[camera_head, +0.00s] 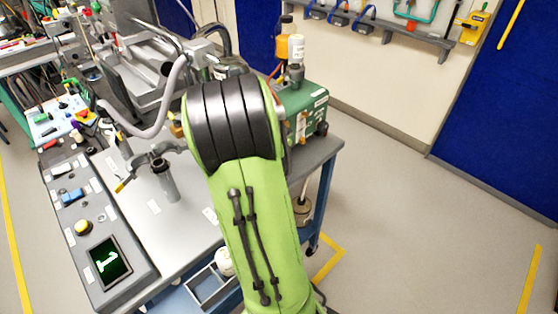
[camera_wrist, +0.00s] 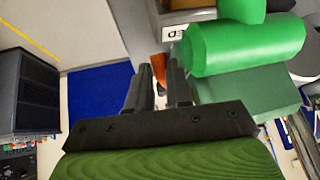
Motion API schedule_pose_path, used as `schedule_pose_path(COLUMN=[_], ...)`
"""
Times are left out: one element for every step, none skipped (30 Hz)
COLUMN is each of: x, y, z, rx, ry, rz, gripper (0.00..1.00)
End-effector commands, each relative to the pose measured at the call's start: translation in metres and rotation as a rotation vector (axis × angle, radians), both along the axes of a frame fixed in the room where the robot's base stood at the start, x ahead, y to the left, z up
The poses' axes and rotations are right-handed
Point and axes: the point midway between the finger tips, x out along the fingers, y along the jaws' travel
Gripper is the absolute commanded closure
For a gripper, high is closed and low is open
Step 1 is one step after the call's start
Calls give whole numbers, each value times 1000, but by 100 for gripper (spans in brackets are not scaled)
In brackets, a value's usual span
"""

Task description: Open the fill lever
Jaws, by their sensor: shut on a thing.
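My gripper (camera_wrist: 160,80) shows in the wrist view with its dark fingers close together. They are shut on an orange part (camera_wrist: 159,62), which looks like the fill lever; only a small piece of it shows at the fingertips. A white label (camera_wrist: 175,31) with dark letters, partly hidden, sits just beyond and right of it. A green cylinder and box (camera_wrist: 245,47) lie close to the right of the fingers. In the head view my green arm hides the gripper and the lever. The green unit (camera_head: 307,108) stands behind the arm at the bench's back right.
A clamp post (camera_head: 169,185) and a control panel with a lit display (camera_head: 108,261) are on the bench's left. A wall rail (camera_head: 378,32) holds tools. The floor (camera_head: 410,220) at right is clear.

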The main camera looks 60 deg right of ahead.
Motion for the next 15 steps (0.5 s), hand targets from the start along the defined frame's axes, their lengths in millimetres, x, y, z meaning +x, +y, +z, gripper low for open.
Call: schedule_pose_path(x=[2,2,1,1,1,1,0,0,0,0,0,0,0,-1,-1], y=[0,0,-1,-1,-1,-2,-2,-3,-3,-3,-3,-3,-4,-4,-4], z=[-7,-8,-8,-8,-9,-9,-9,-9,-9,-9,-9,-8,-8,-8,-8], rx=[-31,-46,-66,-80,-93,-109,-119,-127,-138,-144,-150,-157,-161,-165,-168], ry=[3,7,13,15,19,23,25,27,31,32,33,35,37,38,38], rz=[4,4,4,3,4,3,2,3,2,1,2,1,1,0,0], gripper=[100,100,100,100,100,100,100,100,100,100,100,100,100,100,100])
